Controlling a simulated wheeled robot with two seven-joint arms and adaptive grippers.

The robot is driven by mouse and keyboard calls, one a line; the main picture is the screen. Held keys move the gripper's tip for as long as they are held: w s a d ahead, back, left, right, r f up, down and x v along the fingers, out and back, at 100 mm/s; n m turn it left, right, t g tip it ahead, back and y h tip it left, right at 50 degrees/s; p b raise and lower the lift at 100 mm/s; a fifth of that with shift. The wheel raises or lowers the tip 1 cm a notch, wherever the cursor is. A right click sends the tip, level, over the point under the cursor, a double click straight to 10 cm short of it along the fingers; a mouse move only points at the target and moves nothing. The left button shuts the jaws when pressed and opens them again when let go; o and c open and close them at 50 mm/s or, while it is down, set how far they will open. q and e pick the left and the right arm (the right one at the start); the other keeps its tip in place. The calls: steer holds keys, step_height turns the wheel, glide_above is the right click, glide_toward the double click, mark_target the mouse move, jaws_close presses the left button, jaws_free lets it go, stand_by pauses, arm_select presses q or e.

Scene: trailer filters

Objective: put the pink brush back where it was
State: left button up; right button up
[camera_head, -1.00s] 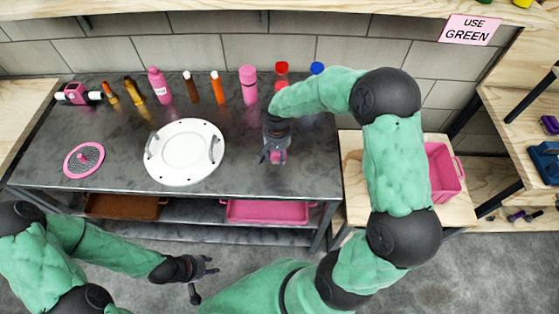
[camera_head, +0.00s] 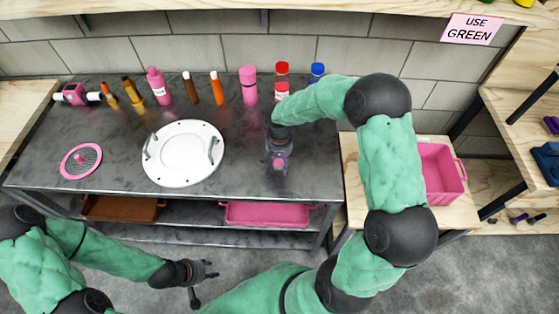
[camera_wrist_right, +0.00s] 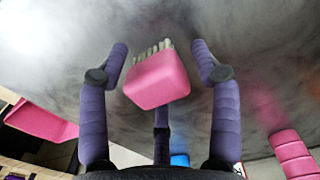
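The pink brush (camera_head: 280,163) is at the front right of the grey table (camera_head: 235,185), under my right gripper (camera_head: 277,167). In the right wrist view the brush (camera_wrist_right: 157,82) shows its pink block with pale bristles pointing away from me, towards the table. My right gripper's (camera_wrist_right: 161,62) purple fingers stand spread around it. A gap shows between the brush and the right-hand finger; the left-hand finger is close to it. I cannot tell whether the bristles touch the table. My left gripper (camera_head: 206,275) is empty, fingers spread, in front of the table.
A white round plate (camera_head: 183,165) and a pink-rimmed round mesh piece (camera_head: 81,161) lie left of the brush. Several bottles, among them a pink one (camera_head: 249,88), line the table's back. A pink bin (camera_head: 440,172) stands at the right. A pink tray (camera_head: 267,214) sits below.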

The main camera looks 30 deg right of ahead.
steer(key=shift+r, duration=0.15)
steer(key=shift+r+p, duration=0.3)
step_height(320, 180, up, 10)
steer(key=p, duration=0.3)
steer(key=shift+r, duration=0.75)
